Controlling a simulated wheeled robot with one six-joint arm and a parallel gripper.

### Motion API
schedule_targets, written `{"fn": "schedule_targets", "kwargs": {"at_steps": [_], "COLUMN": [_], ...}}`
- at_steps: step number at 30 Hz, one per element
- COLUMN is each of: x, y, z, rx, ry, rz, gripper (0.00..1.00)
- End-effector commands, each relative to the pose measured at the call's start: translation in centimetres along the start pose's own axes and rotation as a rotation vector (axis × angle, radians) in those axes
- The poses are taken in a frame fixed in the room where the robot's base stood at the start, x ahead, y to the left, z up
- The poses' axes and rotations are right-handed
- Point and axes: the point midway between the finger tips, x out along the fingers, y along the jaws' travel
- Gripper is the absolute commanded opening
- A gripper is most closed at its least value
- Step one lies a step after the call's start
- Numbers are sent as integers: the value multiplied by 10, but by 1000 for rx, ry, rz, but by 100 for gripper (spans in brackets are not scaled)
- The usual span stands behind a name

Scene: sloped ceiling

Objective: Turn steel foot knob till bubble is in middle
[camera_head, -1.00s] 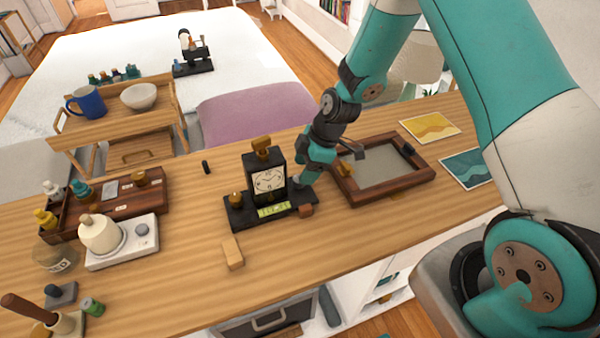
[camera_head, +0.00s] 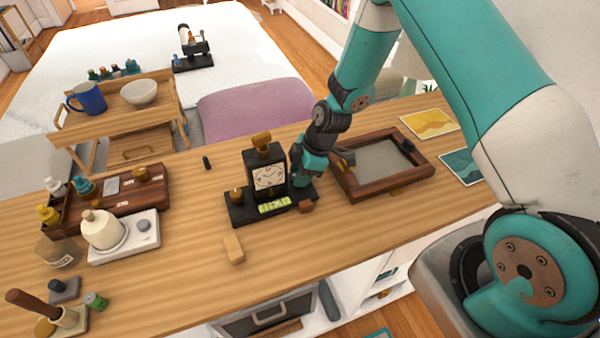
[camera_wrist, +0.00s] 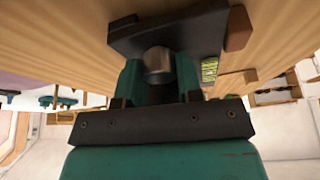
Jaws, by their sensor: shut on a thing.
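A black clock stand with a white dial (camera_head: 268,178) is upright on the wooden bench. Its dark base (camera_head: 238,214) carries a brass knob (camera_head: 237,194) on the left and a green level vial (camera_head: 275,205) at the front. The bubble is too small to place surely. The steel foot knob (camera_wrist: 158,62) shows in the wrist view as a grey cylinder between my fingers. My gripper (camera_head: 299,180) is shut on it at the right end of the base. In the head view my gripper hides the knob.
A wooden-framed tray (camera_head: 425,172) stands close to the right of my gripper. A small wooden block (camera_head: 233,249) lies in front of the clock. A white scale-like device (camera_head: 145,240) stands at the left.

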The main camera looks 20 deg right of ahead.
Motion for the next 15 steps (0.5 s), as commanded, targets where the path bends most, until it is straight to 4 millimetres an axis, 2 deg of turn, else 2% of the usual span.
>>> {"fn": "schedule_targets", "kwargs": {"at_steps": [3, 9, 15], "x": [5, 3, 0], "y": [2, 2, 1], "z": [2, 1, 0], "rx": [-92, -238, -257], "ry": [1, 2, 1], "rz": [-35, -97, -105], "gripper": [10, 10, 10]}}
